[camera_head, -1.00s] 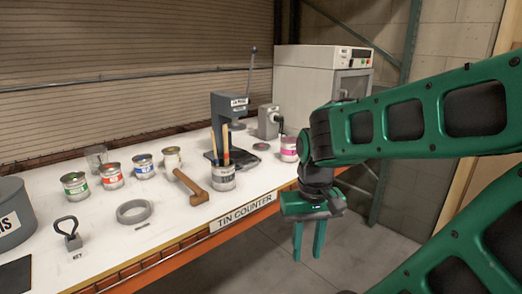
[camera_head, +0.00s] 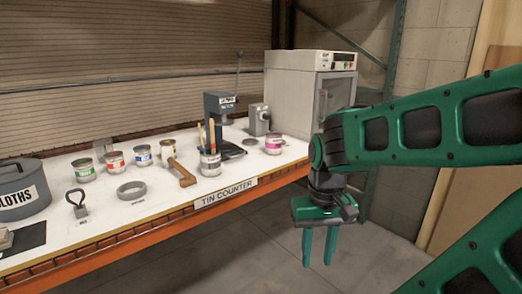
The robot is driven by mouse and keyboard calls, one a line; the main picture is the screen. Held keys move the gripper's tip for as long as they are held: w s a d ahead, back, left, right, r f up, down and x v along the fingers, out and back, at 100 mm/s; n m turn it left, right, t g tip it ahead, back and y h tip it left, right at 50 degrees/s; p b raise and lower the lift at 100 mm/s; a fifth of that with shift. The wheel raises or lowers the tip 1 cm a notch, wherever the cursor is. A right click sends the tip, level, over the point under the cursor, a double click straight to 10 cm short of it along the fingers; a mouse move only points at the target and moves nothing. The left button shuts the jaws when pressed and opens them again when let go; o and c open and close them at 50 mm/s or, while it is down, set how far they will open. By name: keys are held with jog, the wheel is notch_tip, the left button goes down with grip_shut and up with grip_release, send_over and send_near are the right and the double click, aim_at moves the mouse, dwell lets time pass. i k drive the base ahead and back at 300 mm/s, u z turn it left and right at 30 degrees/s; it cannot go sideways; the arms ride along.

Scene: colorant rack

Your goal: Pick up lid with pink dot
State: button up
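No pink dot is clear enough to see on any lid. A small dark round disc (camera_head: 250,141) lies flat on the counter, just left of a tin with a pink label (camera_head: 273,145); I cannot tell if it is the lid. My gripper (camera_head: 319,252) hangs with its fingers pointing down, beyond the counter's front edge, over the floor. Its two green fingers are apart, with nothing between them. It is well away from the disc and the pink tin.
The white counter (camera_head: 110,212) bears several coloured tins on the left, a hammer (camera_head: 181,172), a tape ring (camera_head: 132,190), a tin of tools (camera_head: 210,163) and a dark press (camera_head: 217,110). A white oven (camera_head: 300,90) stands at the back right. The floor before the counter is clear.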

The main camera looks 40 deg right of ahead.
aim_at(250, 141)
jog(key=k, duration=0.7)
jog(key=z, duration=0.5)
jog(key=i, duration=1)
jog(key=z, duration=0.45)
jog(key=i, duration=1.3)
jog(key=u, duration=0.25)
